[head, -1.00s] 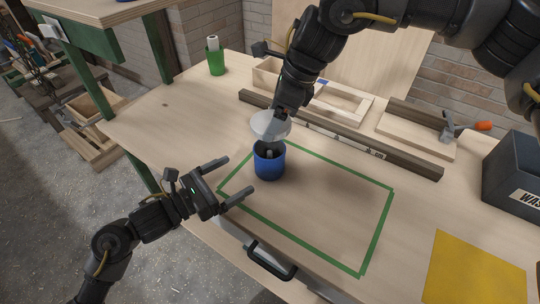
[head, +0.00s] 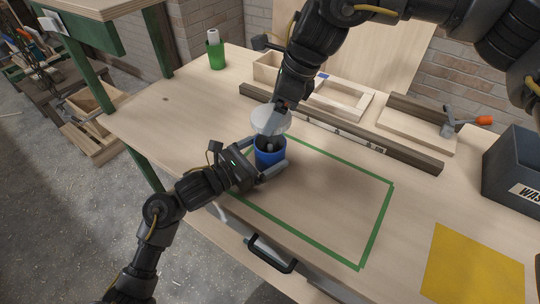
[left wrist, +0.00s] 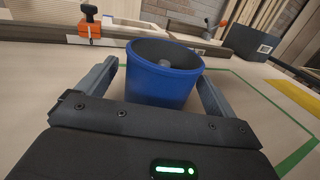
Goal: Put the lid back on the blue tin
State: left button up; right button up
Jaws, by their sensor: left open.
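The blue tin (head: 270,157) stands upright and open-topped near the left edge of the green outline on the bench. Something small and grey shows inside it. In the left wrist view the tin (left wrist: 160,82) stands between the fingers of my left gripper (left wrist: 158,90). My left gripper (head: 269,168) is open around the tin's sides, low near the bench. The pale grey round lid (head: 268,121) is held tilted just above the tin by my right gripper (head: 279,107), which looks shut on its top.
A green rectangle outline (head: 377,222) marks bare bench to the right. Behind the tin are a long dark bar (head: 400,155) and a wooden frame (head: 343,101). A green cup (head: 216,55), yellow sheet (head: 475,265) and dark bin (head: 512,170) stand farther off.

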pick_arm(q)
jog(key=shift+x, duration=0.95)
jog(key=shift+c, duration=0.4)
jog(key=c, duration=1.4)
pick_arm(e)
jog(key=shift+a+f, duration=0.1)
jog(key=shift+f, duration=2.3)
jog(key=shift+f, duration=0.1)
jog(key=shift+f, duration=0.75)
jog(key=shift+f, duration=0.55)
